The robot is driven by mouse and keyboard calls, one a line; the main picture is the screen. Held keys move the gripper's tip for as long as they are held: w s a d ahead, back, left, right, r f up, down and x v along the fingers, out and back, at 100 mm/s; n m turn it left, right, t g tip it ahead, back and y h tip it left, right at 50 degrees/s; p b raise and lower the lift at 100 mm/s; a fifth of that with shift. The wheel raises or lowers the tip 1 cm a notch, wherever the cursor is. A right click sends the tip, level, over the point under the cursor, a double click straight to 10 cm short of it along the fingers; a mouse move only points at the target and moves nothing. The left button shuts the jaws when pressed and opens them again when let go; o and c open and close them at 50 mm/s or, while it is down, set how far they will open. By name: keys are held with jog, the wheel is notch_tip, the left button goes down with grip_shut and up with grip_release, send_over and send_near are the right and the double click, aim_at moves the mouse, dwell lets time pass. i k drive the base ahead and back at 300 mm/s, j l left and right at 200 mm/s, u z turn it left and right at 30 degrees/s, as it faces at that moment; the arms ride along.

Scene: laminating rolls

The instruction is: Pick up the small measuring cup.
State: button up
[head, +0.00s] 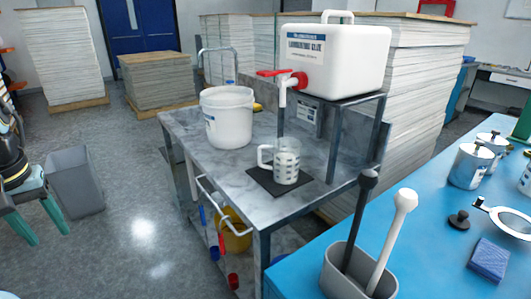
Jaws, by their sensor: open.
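A translucent white measuring cup (286,167) with a side handle and dark markings stands upright on a black mat (262,184) on the grey cart. It is below and near the red tap of a white container. A second whitish vessel (526,181) with dark marks is cut off by the right edge, on the blue table. I cannot tell for certain which is the small measuring cup. My gripper is not in view.
A grey-topped cart (200,160) holds a white bucket (227,118) and a raised white glue container (334,60). The blue table (435,225) carries a grey holder (342,274) with two upright tools, lidded cans (470,167) and a blue block (490,259). Floor at left is partly clear.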

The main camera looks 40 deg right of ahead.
aim_at(278, 161)
jog(key=i+z, duration=0.35)
jog(key=i+j+z, duration=0.2)
jog(key=z, duration=0.2)
jog(key=i+j+z, duration=0.55)
jog(key=z, duration=0.2)
jog(key=i+j+z, duration=0.2)
jog(key=z, duration=0.2)
jog(key=i+j+z, duration=0.1)
jog(key=j+z, duration=0.25)
jog(key=i+j+z, duration=0.1)
jog(key=j+z, duration=0.3)
jog(key=i+j+z, duration=0.1)
jog(key=j, duration=0.3)
jog(key=i+j, duration=0.25)
jog(key=j, duration=0.15)
jog(key=z, duration=0.05)
